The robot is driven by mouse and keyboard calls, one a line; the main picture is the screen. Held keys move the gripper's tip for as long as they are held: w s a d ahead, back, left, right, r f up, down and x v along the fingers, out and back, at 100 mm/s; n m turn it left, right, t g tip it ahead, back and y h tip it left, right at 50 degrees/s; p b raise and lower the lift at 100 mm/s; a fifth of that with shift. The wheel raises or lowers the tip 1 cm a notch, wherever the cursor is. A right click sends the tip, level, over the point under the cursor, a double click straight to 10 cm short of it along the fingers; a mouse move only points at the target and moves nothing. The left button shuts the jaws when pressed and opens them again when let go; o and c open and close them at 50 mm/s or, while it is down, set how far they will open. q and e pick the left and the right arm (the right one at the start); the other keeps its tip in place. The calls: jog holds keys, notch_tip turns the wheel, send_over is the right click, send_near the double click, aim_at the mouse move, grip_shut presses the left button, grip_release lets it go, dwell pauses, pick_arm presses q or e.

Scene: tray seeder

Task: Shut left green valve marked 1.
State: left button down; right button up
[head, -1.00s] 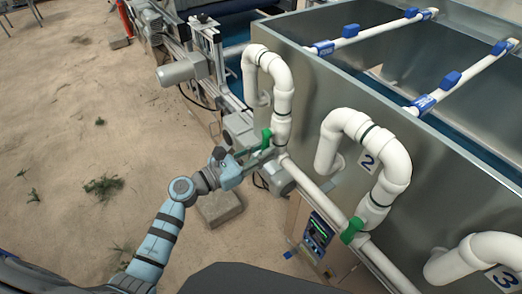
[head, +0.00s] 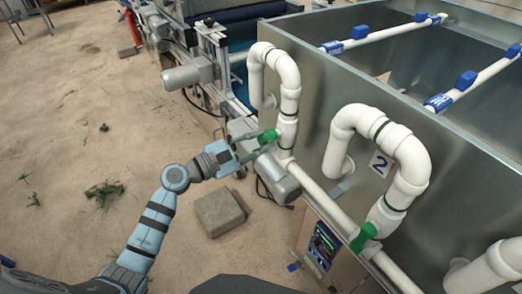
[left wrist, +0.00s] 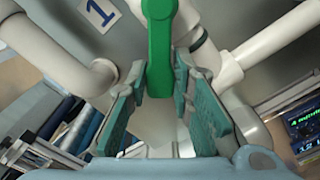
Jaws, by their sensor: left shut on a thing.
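The left green valve (head: 268,137) sits on the white pipe below the first bent pipe loop. Its green handle (left wrist: 160,45) hangs between my left gripper's fingers in the left wrist view, with a plate marked 1 (left wrist: 101,14) at upper left. My left gripper (head: 256,147) is shut on this handle, reaching it from the lower left in the head view. The fingers hide part of the handle in the head view. My right gripper is not in view.
A second green valve (head: 363,237) sits on the same pipe near the plate marked 2 (head: 380,163). A grey motor (head: 278,180) lies just below the held valve. A stone block (head: 220,212) rests on the sandy floor. A lit control panel (head: 324,245) stands lower right.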

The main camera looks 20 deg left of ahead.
pick_arm(q)
jog(key=shift+w+a+r+m+b, duration=0.25)
jog(key=shift+r+m+b, duration=0.4)
jog(key=shift+m, duration=1)
jog(key=shift+w+a+r+m+b, duration=0.25)
jog(key=shift+r+m+b, duration=0.4)
jog(key=shift+m, duration=1.05)
jog(key=shift+w+a+r+m+b, duration=0.3)
jog(key=shift+r+m, duration=0.6)
jog(key=shift+m, duration=0.75)
jog(key=shift+s+r, duration=0.1)
jog(key=c, duration=1.4)
grip_release()
